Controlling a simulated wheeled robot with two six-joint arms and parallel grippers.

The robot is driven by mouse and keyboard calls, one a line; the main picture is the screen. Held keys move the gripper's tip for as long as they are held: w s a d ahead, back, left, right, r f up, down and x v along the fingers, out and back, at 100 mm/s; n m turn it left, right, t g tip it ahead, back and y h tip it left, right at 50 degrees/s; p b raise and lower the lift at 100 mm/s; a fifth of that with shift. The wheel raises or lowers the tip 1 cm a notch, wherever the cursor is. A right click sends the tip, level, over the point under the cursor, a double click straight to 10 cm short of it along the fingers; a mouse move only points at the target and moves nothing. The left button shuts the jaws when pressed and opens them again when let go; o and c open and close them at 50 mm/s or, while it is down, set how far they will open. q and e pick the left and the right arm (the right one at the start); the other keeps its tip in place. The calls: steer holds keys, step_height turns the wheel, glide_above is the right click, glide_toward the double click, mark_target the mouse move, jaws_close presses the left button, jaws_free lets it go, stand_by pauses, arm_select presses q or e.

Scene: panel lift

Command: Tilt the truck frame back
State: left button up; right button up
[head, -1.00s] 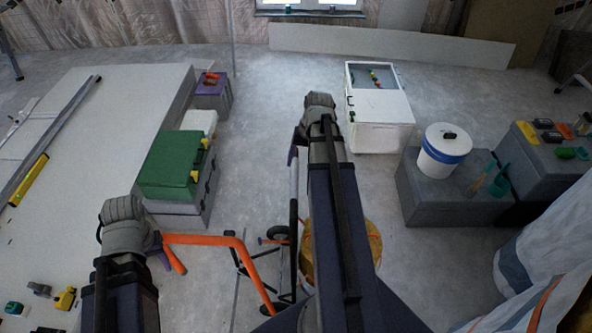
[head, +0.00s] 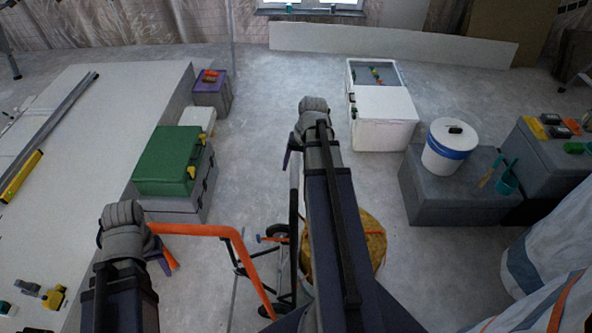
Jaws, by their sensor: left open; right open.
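The truck frame (head: 238,257) shows low in the middle of the head view, with an orange tube handle (head: 195,230), dark bars and small wheels. My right arm hides part of it. My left gripper (head: 125,222) is at the left end of the orange handle, and its fingers are mostly hidden behind the wrist. My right gripper (head: 312,112) is at the far end of the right arm, above the floor at the upper right of the frame. A dark upright bar is just below it. Both grippers are open. Whether either touches the frame I cannot tell.
A yellow round bundle (head: 372,240) is partly behind my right arm. A green case (head: 167,160) on grey boxes and a white panel stack (head: 90,130) stand left. A white cabinet (head: 383,120), a bucket (head: 449,147) and grey boxes stand right. The middle floor is clear.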

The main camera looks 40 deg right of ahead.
steer(key=shift+c, duration=0.3)
jaws_close()
stand_by(0.3)
stand_by(0.8)
